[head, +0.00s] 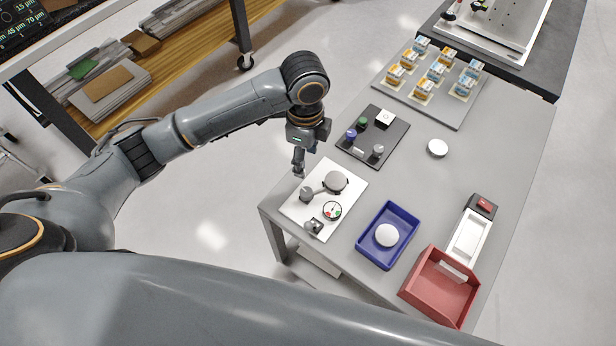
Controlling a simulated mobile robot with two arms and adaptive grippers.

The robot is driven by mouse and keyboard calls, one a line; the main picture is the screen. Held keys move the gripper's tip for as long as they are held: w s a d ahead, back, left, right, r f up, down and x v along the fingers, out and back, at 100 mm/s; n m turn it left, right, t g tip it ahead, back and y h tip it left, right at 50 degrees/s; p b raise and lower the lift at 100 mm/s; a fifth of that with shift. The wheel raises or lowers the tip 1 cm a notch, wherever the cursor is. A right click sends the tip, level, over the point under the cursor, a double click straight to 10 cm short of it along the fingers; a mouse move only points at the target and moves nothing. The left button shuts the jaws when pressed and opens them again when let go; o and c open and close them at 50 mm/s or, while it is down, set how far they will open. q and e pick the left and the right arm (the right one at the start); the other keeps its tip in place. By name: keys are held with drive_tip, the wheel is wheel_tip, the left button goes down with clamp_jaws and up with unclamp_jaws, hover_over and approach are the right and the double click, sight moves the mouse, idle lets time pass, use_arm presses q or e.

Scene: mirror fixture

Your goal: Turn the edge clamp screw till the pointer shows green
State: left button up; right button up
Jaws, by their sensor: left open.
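The mirror fixture is a white plate (318,188) at the table's near left edge. It carries a round grey mirror or disc (334,182), a knob-like grey part (307,194) and a small metal block (313,227). A round dial (332,211) with red and green marks sits on the plate; its pointer is too small to read. I cannot tell which part is the edge clamp screw. My left gripper (299,168) points down above the plate's far left corner, apart from the parts, open and empty. My right gripper is not in view.
A dark tray with knobs (355,155) lies behind the plate. A blue bin (368,248) holding a white disc (387,235) and a red bin (420,285) stand to the right. Another white disc (437,148) lies on the grey table (470,165), with clear room around it.

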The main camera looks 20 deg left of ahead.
sight(306, 192)
use_arm(q)
drive_tip(key=f, duration=0.1)
drive_tip(key=s+f, duration=0.1)
drive_tip(key=f, duration=0.1)
drive_tip(key=s+f+p, duration=0.1)
drive_tip(key=shift+d+f, duration=0.25)
drive_tip(key=shift+f, duration=0.15)
drive_tip(key=f, duration=0.4)
drive_tip(key=shift+w+p, duration=0.25)
drive_tip(key=shift+p, duration=0.05)
drive_tip(key=f, duration=0.2)
drive_tip(key=shift+w+a+f, duration=0.1)
drive_tip(key=shift+w+f, duration=0.15)
drive_tip(key=shift+f, duration=0.05)
drive_tip(key=shift+s+f, duration=0.15)
drive_tip(key=shift+f, duration=0.65)
drive_tip(key=shift+c, duration=0.2)
drive_tip(key=c, duration=0.7)
clamp_jaws()
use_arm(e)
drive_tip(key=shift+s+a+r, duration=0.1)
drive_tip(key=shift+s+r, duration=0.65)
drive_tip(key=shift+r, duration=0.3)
